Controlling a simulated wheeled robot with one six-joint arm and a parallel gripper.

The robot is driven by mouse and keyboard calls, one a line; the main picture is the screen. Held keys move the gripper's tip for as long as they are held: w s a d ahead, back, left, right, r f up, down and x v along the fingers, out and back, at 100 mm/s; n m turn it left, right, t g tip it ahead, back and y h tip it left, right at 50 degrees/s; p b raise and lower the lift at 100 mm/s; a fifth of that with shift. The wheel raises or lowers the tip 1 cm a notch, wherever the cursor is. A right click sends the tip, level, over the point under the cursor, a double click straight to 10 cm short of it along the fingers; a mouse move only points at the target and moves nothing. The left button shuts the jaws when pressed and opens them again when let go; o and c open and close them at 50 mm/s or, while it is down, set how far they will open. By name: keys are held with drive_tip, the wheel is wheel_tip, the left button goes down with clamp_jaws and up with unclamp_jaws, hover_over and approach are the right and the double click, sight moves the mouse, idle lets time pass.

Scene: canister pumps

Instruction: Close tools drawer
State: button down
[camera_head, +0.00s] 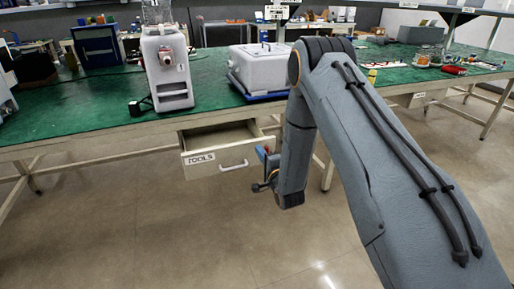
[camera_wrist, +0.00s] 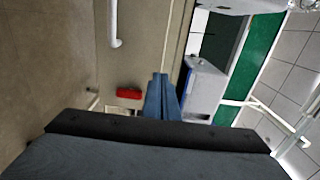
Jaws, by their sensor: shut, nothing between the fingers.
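The tools drawer (camera_head: 215,161) stands pulled out under the green-topped bench, with a "TOOLS" label and a white handle (camera_head: 233,167) on its front. In the wrist view the handle (camera_wrist: 115,25) shows at the top, and a pale panel that looks like the drawer front (camera_wrist: 150,35) runs beside it. My gripper (camera_head: 262,154) is just right of the drawer in the head view, apart from the handle as far as I can see. Its blue fingers (camera_wrist: 160,78) are together and empty in the wrist view. The arm hides part of the area right of the drawer.
The bench (camera_head: 110,116) carries a white canister pump (camera_head: 167,75) and a white box-like unit (camera_head: 262,68) above the drawer. Another labelled drawer (camera_head: 417,97) is shut at the right. A small red object (camera_wrist: 129,93) lies beyond my fingers. The floor in front is clear.

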sight(254, 142)
drive_tip(key=shift+x, duration=1.95)
